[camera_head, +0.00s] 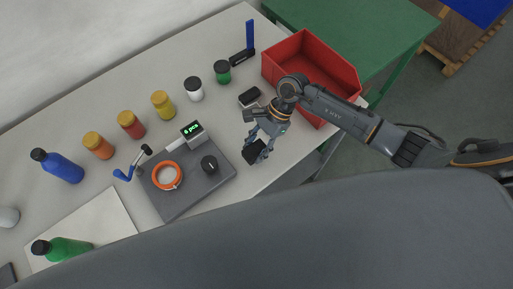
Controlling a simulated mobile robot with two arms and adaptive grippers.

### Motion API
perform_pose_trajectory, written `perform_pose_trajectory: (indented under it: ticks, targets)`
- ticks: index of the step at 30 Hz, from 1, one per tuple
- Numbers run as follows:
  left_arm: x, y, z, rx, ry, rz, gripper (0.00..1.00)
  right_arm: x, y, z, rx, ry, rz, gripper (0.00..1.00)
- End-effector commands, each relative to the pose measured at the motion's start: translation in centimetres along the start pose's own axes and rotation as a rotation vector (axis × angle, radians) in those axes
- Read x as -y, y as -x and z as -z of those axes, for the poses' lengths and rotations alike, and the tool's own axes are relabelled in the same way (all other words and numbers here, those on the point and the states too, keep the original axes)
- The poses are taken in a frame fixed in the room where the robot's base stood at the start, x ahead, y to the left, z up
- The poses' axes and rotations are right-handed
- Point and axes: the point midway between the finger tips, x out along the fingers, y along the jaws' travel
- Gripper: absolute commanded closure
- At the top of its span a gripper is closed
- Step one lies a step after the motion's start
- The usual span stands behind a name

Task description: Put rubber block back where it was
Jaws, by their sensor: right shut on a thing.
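My right gripper (258,143) reaches in from the right over the table's front part, between the grey labeller base and the red crate. It is shut on a dark block, which looks like the rubber block (257,154). The fingers hide part of it, and I cannot tell whether it touches the table. My left gripper is not in view.
The labeller (197,180) has an orange ring and a lit display. Several jars and bottles stand left and behind. A small black object (250,96) lies behind my gripper. A red crate (341,76) stands at the right. Some table front is clear.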

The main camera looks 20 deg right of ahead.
Motion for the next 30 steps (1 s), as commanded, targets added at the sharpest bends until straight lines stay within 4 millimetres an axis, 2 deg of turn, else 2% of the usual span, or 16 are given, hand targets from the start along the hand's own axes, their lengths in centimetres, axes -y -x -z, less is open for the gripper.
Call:
perform_pose_trajectory:
  ticks: [5, 9, 12, 26, 27, 29, 30]
  targets:
    - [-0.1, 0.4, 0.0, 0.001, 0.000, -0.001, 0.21, 0.4, -0.3, 0.9, 0.000, -0.002, 0.000, 0.83]
    - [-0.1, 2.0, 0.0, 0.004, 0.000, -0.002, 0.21, 0.3, -1.7, 1.5, 0.003, -0.004, -0.003, 0.83]
    - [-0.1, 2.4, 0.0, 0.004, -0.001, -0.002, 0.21, 0.4, -2.5, 2.1, 0.001, -0.002, 0.000, 0.83]
    - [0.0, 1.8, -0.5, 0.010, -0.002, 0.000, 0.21, 0.4, -3.3, 2.7, -0.001, 0.002, 0.000, 0.83]
    - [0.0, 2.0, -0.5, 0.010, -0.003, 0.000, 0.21, 0.4, -3.1, 2.6, -0.001, 0.001, 0.000, 0.50]
    - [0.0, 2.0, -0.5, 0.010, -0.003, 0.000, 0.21, 0.4, -3.1, 2.6, -0.001, 0.001, 0.000, 0.38]
    - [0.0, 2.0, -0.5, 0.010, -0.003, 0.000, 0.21, 0.4, -3.1, 2.6, -0.001, 0.001, 0.000, 0.35]
